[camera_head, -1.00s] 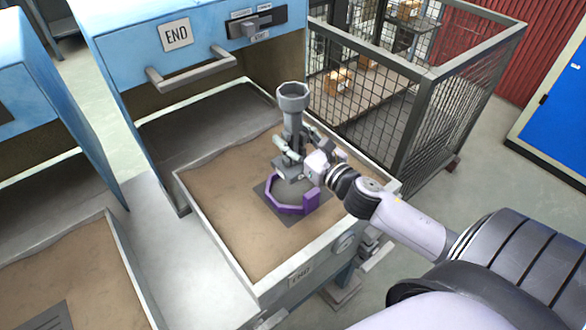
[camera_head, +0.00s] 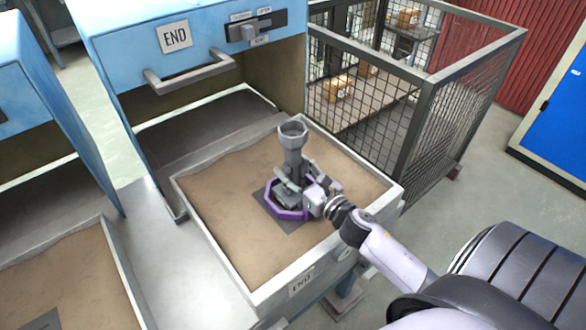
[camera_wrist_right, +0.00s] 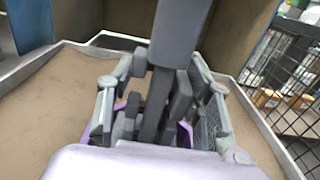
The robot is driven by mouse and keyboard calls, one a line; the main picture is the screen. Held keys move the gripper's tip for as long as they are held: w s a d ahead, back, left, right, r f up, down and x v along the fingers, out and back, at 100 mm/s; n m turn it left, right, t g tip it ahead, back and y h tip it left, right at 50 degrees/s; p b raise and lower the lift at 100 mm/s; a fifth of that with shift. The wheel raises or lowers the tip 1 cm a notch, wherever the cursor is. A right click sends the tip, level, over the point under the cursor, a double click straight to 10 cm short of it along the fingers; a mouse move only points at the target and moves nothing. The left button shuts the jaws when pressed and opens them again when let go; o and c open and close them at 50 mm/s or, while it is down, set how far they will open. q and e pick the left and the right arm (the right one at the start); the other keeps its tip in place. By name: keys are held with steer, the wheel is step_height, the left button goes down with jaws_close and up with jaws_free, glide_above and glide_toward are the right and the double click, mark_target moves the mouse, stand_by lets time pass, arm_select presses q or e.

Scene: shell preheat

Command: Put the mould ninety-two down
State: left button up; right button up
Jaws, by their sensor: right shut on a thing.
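The mould (camera_head: 293,152), grey with a tall stem and a cup-shaped top, stands upright in the sand tray (camera_head: 248,290). My right gripper (camera_head: 298,188) is shut on its lower part. A purple ring-shaped holder (camera_head: 277,213) on a dark square plate (camera_head: 268,200) surrounds the mould's foot. Whether the foot touches the plate is hidden by the gripper and ring. In the right wrist view the mould's grey stem (camera_wrist_right: 180,35) rises between the fingers, with bits of purple behind them. My left gripper is not in view.
A wire-mesh cage (camera_head: 440,120) stands close on the right. Another sand tray (camera_head: 70,275) lies at left. Sand left of the ring is clear.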

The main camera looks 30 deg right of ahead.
steer(key=shift+f, duration=0.2)
steer(key=o, duration=1.6)
steer(key=shift+c, duration=0.2)
